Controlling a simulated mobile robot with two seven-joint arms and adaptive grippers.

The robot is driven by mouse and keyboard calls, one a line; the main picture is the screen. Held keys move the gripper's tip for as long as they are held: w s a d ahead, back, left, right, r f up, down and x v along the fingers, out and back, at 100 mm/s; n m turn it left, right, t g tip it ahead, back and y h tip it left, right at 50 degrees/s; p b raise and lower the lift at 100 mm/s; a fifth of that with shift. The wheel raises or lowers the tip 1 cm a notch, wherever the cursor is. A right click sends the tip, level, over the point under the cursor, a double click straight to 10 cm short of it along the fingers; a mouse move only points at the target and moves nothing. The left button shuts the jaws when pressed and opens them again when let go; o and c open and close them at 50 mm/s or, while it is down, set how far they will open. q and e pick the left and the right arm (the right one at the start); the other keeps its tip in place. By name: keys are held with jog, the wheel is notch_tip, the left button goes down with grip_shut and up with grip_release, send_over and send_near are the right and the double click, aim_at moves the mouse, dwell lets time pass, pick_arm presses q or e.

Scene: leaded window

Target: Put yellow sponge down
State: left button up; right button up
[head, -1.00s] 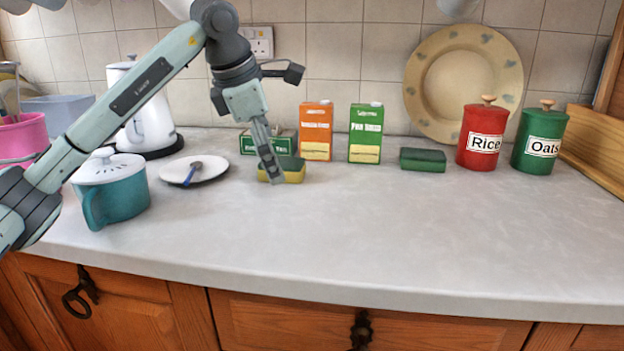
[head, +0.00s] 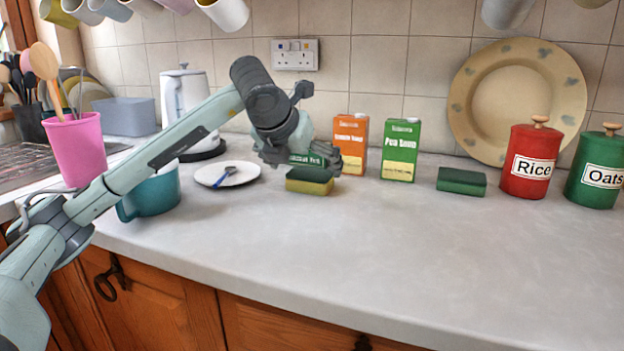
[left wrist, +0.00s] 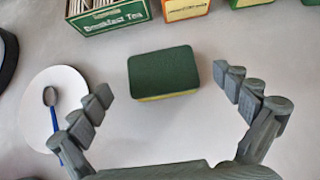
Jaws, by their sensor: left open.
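The yellow sponge (head: 309,182), with a dark green top, lies flat on the countertop in front of the tea box (head: 308,159). In the left wrist view the sponge (left wrist: 163,73) sits beyond and between the spread fingers, apart from them. My left gripper (left wrist: 162,95) is open and empty. My right gripper is not in view.
A white plate with a blue spoon (head: 229,174) and a teal pot (head: 155,192) are left of the sponge. Orange (head: 350,145) and green (head: 400,151) cartons stand behind. A green block (head: 461,181) lies to the right. The front counter is clear.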

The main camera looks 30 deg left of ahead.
aim_at(310, 172)
pick_arm(q)
jog(key=x, duration=0.3)
jog(key=shift+w+f, duration=0.1)
jog(key=shift+f, duration=0.1)
jog(key=shift+c, duration=0.2)
jog(key=c, duration=0.8)
jog(key=shift+r, duration=0.15)
